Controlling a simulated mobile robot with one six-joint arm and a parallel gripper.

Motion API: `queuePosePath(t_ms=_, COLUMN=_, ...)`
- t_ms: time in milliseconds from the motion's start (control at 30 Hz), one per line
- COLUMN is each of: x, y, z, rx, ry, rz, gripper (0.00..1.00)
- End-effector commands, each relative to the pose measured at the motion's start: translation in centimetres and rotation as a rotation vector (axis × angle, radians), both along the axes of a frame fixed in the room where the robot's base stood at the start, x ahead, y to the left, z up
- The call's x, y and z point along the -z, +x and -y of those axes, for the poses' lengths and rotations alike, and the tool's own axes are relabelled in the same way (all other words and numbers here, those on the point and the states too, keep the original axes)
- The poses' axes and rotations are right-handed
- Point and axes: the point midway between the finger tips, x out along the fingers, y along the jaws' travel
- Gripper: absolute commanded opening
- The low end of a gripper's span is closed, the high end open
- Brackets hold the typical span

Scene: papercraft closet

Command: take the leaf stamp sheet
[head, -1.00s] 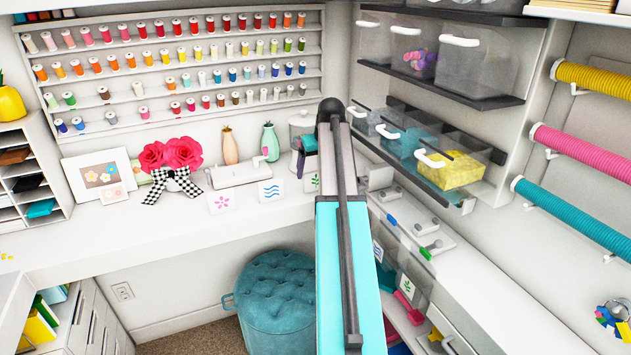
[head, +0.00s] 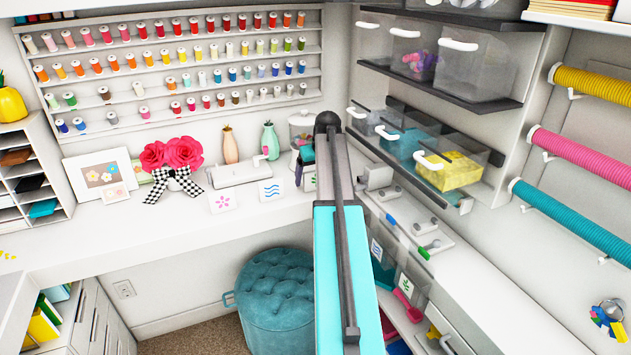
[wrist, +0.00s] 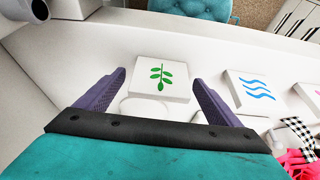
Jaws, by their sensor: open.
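The leaf stamp sheet (wrist: 160,78) is a small white square with a green leaf sprig, lying on the white counter in the wrist view. My gripper (wrist: 158,80) has its two purple fingers spread, with the sheet between and just beyond their tips; nothing is held. I cannot tell how high the fingertips are above the counter. In the head view my arm hides most of the sheet (head: 310,183), and only its left part shows.
A wave stamp sheet (wrist: 252,92) lies right of the leaf one in the wrist view. A flower sheet (head: 223,200), white machine (head: 238,170), vases and roses stand along the counter. A clear jar (head: 301,124) is close behind my gripper. Clear bins (head: 447,172) hang at right.

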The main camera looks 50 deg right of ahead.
Motion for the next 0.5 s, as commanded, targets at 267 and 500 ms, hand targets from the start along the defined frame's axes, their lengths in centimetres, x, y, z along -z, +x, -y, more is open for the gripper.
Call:
queuePosePath(t_ms=267, x=-0.01, y=0.01, z=-0.02, rx=0.000, ry=0.000, rz=0.000, gripper=0.57)
queuePosePath(t_ms=500, x=-0.03, y=0.02, z=-0.02, rx=0.000, ry=0.000, rz=0.000, gripper=0.43)
